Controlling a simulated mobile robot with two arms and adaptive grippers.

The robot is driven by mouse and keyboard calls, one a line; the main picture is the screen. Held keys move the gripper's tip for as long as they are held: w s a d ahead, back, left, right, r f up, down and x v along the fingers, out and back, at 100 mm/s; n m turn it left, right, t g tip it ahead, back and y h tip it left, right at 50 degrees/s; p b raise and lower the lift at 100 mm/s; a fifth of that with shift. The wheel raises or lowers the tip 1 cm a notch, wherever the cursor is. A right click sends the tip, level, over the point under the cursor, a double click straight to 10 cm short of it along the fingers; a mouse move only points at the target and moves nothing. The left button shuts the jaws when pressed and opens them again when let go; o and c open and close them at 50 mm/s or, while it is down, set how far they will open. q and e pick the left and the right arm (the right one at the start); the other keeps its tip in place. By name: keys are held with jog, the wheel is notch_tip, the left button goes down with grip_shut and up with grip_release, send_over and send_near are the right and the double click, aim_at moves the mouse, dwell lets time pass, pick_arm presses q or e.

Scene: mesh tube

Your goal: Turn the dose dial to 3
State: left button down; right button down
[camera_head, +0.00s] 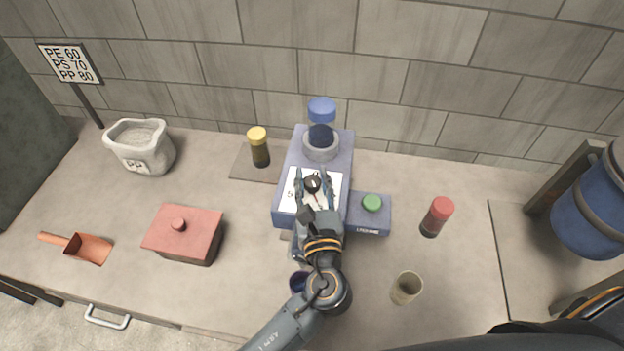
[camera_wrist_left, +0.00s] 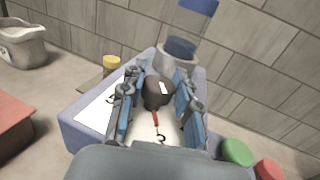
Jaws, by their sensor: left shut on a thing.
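The blue dosing machine (camera_head: 283,210) stands mid-table with a white dial plate on its top. The black dose dial (camera_head: 313,181) sits on that plate; it also shows in the left wrist view (camera_wrist_left: 157,92) with a red pointer (camera_wrist_left: 155,119) toward the near side and a dark digit just past the pointer tip, which I cannot read surely. A "5" shows at the plate's left in the head view. My left gripper (camera_head: 314,176) comes from the near side with a finger on each side of the dial, shut on it. Most other digits are hidden. My right gripper is not in view.
A green button (camera_head: 372,202) is on the machine's right extension. Yellow-capped (camera_head: 259,147) and red-capped (camera_head: 436,217) jars stand either side. A beige cup (camera_head: 406,288), red lidded box (camera_head: 184,234), scoop (camera_head: 88,248) and PP sack (camera_head: 142,147) are around it.

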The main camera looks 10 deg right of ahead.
pick_arm(q)
jog(key=shift+r, duration=0.1)
dwell(0.3)
jog(key=c, duration=0.9)
grip_release()
jog(key=shift+w, duration=0.1)
jog(key=shift+c, duration=0.2)
jog(key=s+a, duration=0.1)
jog(key=s, duration=1.1)
